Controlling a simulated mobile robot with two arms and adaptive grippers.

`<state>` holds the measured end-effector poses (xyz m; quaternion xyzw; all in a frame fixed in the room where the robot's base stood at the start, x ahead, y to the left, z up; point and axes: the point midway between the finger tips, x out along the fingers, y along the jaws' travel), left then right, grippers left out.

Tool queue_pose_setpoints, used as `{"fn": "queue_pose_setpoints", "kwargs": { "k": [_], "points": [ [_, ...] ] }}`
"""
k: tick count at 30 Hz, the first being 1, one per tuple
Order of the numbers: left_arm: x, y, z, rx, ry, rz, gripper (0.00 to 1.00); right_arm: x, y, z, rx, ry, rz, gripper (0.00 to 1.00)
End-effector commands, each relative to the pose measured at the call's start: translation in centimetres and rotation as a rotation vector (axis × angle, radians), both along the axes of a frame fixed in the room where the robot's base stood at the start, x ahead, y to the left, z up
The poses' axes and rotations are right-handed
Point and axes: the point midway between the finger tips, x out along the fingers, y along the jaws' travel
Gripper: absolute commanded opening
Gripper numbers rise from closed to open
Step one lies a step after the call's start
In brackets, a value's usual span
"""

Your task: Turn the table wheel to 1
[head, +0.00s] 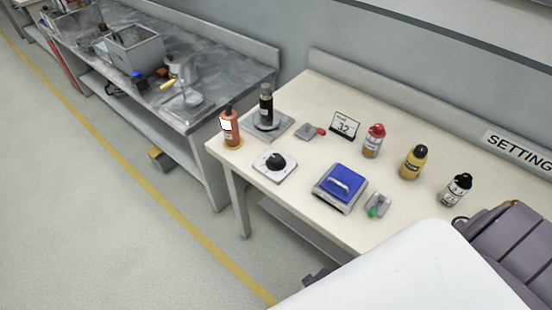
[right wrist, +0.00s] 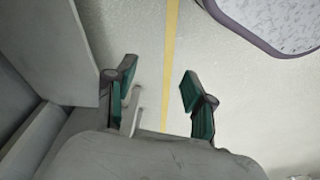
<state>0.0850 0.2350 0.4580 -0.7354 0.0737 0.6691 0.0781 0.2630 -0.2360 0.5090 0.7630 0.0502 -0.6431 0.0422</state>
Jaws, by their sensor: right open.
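A table wheel, a black round knob on a small white plate (head: 275,162), lies near the front left of the cream table (head: 310,95) in the head view. Its markings are too small to read. My right gripper (right wrist: 156,95) shows in the right wrist view, its two green-padded fingers apart with nothing between them. Bare floor with a yellow line lies beyond the fingers. The wheel is not in that view. My left gripper is not in view.
Near the wheel stand an orange bottle (head: 229,127), a dark cylinder (head: 266,105) on a grey plate and a blue-topped device (head: 340,186). A card reading 32 (head: 345,126) and several bottles stand further back. A grey workbench (head: 215,60) adjoins left.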

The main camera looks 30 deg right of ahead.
Motion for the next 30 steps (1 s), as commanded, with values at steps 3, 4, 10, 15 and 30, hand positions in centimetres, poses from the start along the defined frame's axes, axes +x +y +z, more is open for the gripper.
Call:
{"fn": "queue_pose_setpoints", "kwargs": {
  "k": [3, 4, 10, 15, 30],
  "points": [
    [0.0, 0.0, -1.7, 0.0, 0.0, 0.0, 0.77, 12.6, 2.1, 6.7, 0.061, -0.061, -0.01, 0.68],
    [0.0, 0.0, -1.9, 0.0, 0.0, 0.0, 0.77, 14.7, 2.9, 8.7, 0.079, -0.062, -0.006, 0.68],
    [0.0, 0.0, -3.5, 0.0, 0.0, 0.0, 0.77, 22.9, 7.3, 22.7, 0.145, -0.034, 0.09, 0.68],
    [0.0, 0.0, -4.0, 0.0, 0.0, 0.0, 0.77, 25.5, 7.0, 30.2, 0.108, 0.034, 0.132, 0.68],
    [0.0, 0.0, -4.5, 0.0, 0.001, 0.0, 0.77, 33.1, -4.5, 46.3, -0.007, 0.162, -0.175, 0.68]
  ]
}}
